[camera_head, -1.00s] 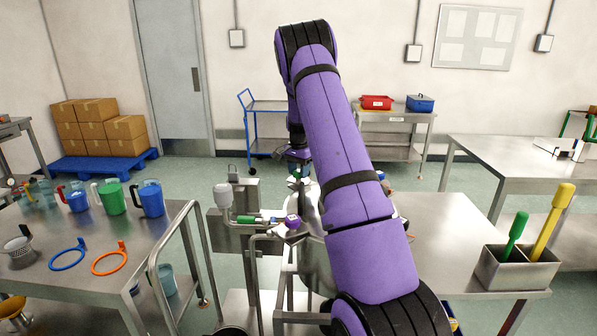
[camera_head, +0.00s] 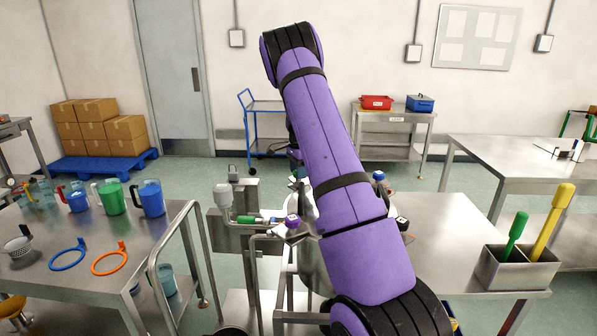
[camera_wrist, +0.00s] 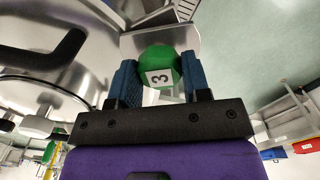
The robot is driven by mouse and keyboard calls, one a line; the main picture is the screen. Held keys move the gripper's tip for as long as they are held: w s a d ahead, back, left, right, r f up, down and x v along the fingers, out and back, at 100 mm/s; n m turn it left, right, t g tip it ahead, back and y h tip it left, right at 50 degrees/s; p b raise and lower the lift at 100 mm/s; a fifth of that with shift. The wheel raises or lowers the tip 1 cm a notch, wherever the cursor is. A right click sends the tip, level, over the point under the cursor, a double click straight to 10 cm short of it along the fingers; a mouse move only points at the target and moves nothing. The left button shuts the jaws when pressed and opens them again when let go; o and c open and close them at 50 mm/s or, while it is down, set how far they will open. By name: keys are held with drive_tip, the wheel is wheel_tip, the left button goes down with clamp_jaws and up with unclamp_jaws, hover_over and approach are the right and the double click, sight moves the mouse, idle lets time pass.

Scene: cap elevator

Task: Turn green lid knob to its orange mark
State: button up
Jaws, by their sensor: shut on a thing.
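In the wrist view, the green knob (camera_wrist: 157,58) carries a white label with a black 3. My gripper (camera_wrist: 158,84) is shut on it, with one blue finger pad on each side. A metal plate lies just beyond the knob, and a shiny round metal lid (camera_wrist: 30,98) is at the left. No orange mark shows in the wrist view. In the head view my purple arm hides the knob, the gripper and much of the metal machine in the middle.
A blue-capped item (camera_head: 379,176) and a dark knob (camera_head: 402,223) show right of my arm. The left table (camera_head: 45,285) holds jugs and rings. A holder (camera_head: 517,271) with green and yellow tools stands at right.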

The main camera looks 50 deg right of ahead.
drive_tip(key=o, duration=0.9)
wheel_tip(320, 180, up, 11)
drive_tip(key=shift+f, duration=0.1)
idle(0.6)
